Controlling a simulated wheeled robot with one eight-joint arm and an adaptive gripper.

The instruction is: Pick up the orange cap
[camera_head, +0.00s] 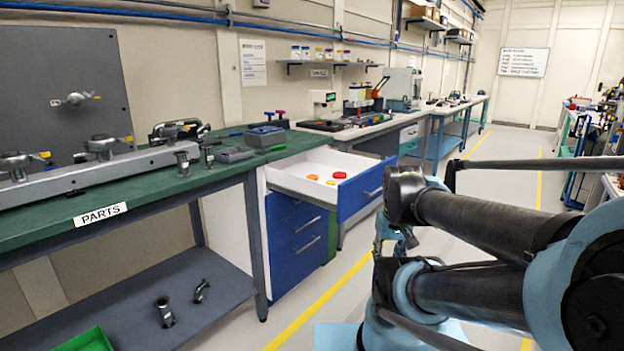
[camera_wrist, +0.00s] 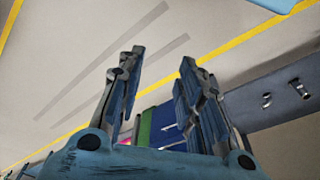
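A small orange cap (camera_head: 312,177) lies in the open white drawer (camera_head: 290,176) of the blue cabinet, in the head view. A red cap (camera_head: 340,174) and a smaller yellow-orange piece (camera_head: 331,182) lie close to its right. My gripper (camera_wrist: 161,58) is open and empty in the wrist view, its two fingers well apart. It is away from the caps, over the floor in front of the cabinet. In the head view it is mostly hidden behind my arm. The wrist view shows the cabinet's blue front (camera_wrist: 163,125) between the fingers, but no orange cap that I can make out.
The drawer's blue front panel (camera_head: 360,190) sticks out into the aisle. A green workbench (camera_head: 142,190) with clamps and fittings stands left of the drawer. Below is a grey shelf (camera_head: 215,283) with two metal fittings. The floor (camera_head: 478,226) of the aisle looks clear.

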